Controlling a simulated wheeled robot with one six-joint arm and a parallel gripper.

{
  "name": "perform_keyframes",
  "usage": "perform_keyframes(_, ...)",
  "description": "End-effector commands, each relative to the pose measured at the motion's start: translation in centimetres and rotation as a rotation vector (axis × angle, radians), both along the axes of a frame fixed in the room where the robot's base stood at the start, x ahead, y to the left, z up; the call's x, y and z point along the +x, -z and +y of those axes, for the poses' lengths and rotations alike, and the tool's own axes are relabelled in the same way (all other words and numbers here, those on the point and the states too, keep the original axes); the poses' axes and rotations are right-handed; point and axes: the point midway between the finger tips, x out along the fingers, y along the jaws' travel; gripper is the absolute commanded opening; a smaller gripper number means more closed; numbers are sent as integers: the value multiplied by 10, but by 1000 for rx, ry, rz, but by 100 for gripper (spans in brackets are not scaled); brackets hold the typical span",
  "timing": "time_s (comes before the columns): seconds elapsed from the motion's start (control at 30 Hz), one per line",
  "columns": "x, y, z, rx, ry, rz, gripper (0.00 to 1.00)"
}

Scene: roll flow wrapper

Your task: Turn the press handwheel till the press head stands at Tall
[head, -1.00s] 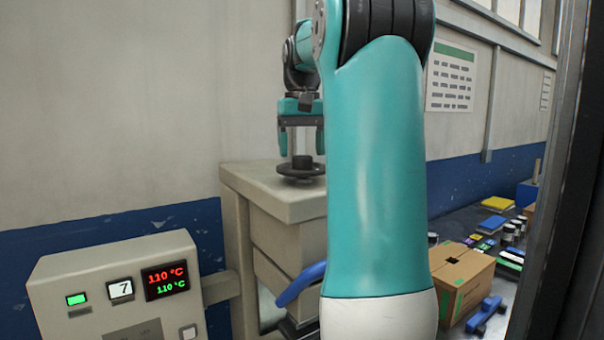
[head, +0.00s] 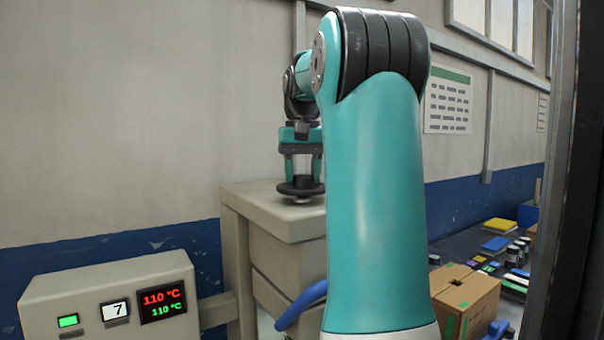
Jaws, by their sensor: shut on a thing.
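The press handwheel (head: 298,189) is a small dark disc with a raised hub on top of the beige press housing (head: 270,212). My gripper (head: 302,178) points straight down over it, and its teal fingers are closed on the handwheel's hub. My large teal arm link hides the right part of the housing. The press head and any height scale with a Tall mark cannot be made out.
A beige control box (head: 110,300) with 110 °C readouts and a 7 stands at front left. A blue curved bar (head: 302,304) sticks out below the housing. A cardboard box (head: 466,300) and several small items lie on the right.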

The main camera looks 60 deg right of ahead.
Motion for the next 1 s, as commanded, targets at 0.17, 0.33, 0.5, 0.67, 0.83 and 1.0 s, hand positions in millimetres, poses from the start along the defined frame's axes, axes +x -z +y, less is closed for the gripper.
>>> perform_keyframes(0.17,0,0,0,0,8,0,22)
perform_keyframes(0.33,0,0,0,0,7,0,71)
perform_keyframes(0.5,0,0,0,0,7,0,71)
perform_keyframes(0.67,0,-1,0,0,7,0,71)
perform_keyframes(0.83,0,-11,0,0,8,0,71)
perform_keyframes(1.0,0,-33,0,0,8,0,71)
